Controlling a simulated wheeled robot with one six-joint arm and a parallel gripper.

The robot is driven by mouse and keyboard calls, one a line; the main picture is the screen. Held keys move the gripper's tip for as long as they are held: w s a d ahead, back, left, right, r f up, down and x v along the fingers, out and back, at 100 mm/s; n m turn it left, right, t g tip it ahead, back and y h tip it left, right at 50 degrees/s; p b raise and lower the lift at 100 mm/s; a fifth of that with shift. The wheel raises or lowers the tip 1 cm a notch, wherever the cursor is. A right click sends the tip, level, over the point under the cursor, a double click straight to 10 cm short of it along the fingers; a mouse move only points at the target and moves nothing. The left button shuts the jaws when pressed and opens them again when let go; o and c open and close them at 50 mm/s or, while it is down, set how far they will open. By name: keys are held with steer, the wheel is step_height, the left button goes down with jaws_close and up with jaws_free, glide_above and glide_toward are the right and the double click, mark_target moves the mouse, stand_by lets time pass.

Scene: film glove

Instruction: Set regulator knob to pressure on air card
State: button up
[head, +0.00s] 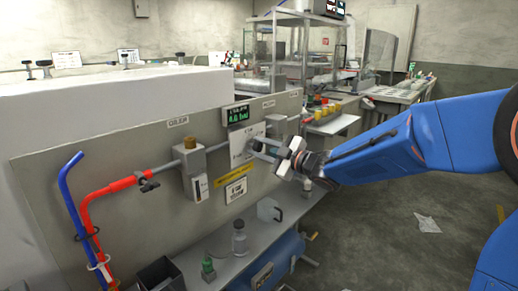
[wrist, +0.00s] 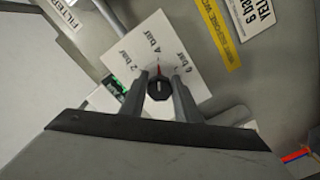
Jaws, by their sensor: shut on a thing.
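The black regulator knob (wrist: 159,89) has a red pointer directed up, close to the "4 bar" mark on its white dial plate (wrist: 190,68). The plate also carries "2 bar" and "6 bar". My gripper (wrist: 158,79) has a finger on each side of the knob and is shut on it. In the head view my gripper (head: 262,152) reaches the panel from the right; the knob is hidden there. The air card (wrist: 254,14), partly cut off, reads "6 bar" and "YELL..."; it also shows in the head view (head: 236,190).
A green-digit display (head: 237,115) sits above the dial plate; its digits are hard to read. A yellow strip (head: 233,179) is below the plate. A filter unit (head: 194,165) and a red pipe (head: 110,190) are to the left. A bottle (head: 240,238) and jug (head: 268,211) stand below.

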steer(key=m, duration=0.6)
steer(key=shift+s+f, duration=0.1)
steer(key=m, duration=0.5)
steer(key=shift+a+m, duration=0.1)
steer(key=shift+m, duration=0.2)
stand_by(0.4)
steer(key=o, duration=1)
steer(key=shift+o, duration=0.2)
steer(key=shift+s, duration=0.15)
steer(key=v, duration=1.7)
